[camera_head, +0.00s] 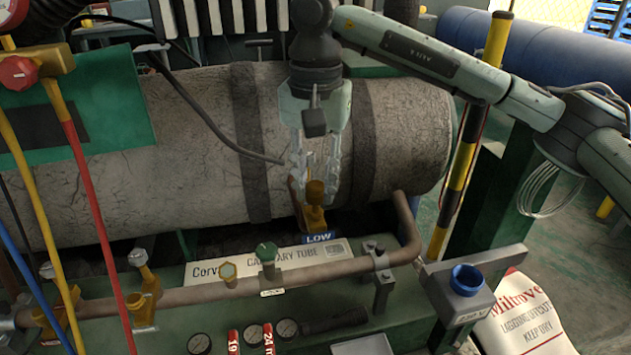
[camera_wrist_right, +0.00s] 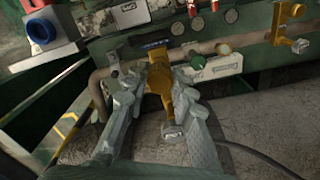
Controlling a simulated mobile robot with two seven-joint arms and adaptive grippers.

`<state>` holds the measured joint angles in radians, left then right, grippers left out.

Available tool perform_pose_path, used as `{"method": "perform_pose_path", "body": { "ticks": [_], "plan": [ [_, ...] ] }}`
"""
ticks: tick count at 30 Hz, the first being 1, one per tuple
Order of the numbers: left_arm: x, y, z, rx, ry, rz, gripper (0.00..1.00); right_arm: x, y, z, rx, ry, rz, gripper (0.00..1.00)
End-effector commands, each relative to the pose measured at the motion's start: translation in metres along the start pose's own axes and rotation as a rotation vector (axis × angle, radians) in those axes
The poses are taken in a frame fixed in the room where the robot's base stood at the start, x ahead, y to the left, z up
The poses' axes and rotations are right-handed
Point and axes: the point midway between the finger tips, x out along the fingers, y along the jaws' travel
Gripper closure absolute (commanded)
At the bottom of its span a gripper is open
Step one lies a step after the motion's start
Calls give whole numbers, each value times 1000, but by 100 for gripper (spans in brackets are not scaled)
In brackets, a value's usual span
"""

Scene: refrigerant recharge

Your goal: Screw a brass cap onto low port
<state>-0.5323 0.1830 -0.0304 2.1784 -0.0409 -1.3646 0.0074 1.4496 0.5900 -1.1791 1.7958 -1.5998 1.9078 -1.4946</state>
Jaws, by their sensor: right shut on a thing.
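My right gripper (camera_head: 316,178) points down over the low port, with its fingers shut on a brass cap (camera_wrist_right: 160,82). In the wrist view the cap sits between the two fingers of the right gripper (camera_wrist_right: 155,98). The brass low port (camera_head: 314,214) stands upright just below the fingertips, behind the blue LOW label (camera_head: 318,237). Cap and port look lined up and close together; the fingers hide whether they touch. My left gripper is not in view.
A large grey insulated cylinder (camera_head: 190,150) lies close behind the gripper. A copper pipe (camera_head: 330,271) with a green knob (camera_head: 266,252) and a brass hex fitting (camera_head: 228,271) runs in front. Red, yellow and blue hoses hang at the left. A blue socket (camera_head: 466,279) is at the right.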

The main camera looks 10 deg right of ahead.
Motion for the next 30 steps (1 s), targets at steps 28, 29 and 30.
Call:
{"method": "perform_pose_path", "body": {
  "ticks": [28, 29, 30],
  "plan": [
    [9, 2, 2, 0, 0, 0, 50, 6, 0, 0, 0, 0, 0, 100],
    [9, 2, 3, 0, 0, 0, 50, 6, 0, 0, 0, 0, 0, 100],
    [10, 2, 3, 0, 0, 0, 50, 7, 0, 0, 0, 0, 0, 100]
  ]
}}
